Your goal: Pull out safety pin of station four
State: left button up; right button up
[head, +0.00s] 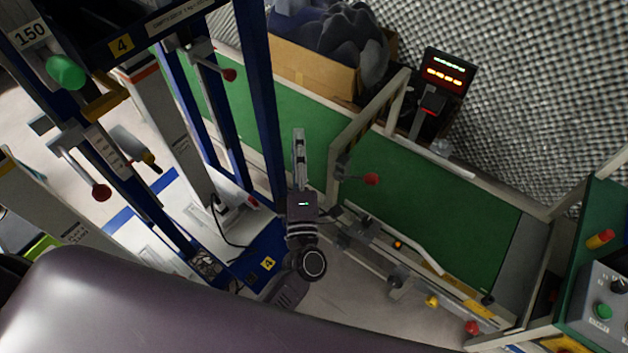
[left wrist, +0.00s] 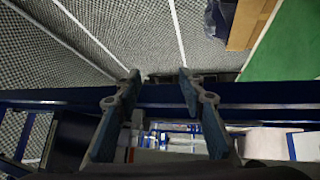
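Station four is a blue-framed press or rack with a yellow "4" plate (head: 121,44) at the top and another yellow "4" plate (head: 267,263) at its base. Rods with red ball ends show on it: an upper red knob (head: 229,75) and a lower left red knob (head: 101,192). I cannot tell which part is the safety pin. My left gripper (head: 299,148) is just right of the blue upright (head: 262,100). In the left wrist view, its fingers (left wrist: 160,85) are spread with nothing held, and a blue beam (left wrist: 255,92) crosses behind them. My right gripper is not in view.
A green-topped bench (head: 450,225) with pale rails and a red-knobbed lever (head: 371,179) stands to the right. A cardboard box (head: 310,72) and a lit display (head: 447,72) are at the back. A control box (head: 605,290) is far right.

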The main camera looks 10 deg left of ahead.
pick_arm(q)
jog(key=d+f+m+h, duration=0.2)
jog(key=f+m, duration=0.1)
jog(key=f, duration=0.2)
jog(key=d+f+m+g+h, duration=0.1)
jog(key=f+m+h, duration=0.1)
jog(key=f, duration=0.4)
jog(key=shift+s+d+m+h, duration=0.3)
jog(key=shift+d+m+h, duration=0.1)
jog(key=shift+m, duration=0.4)
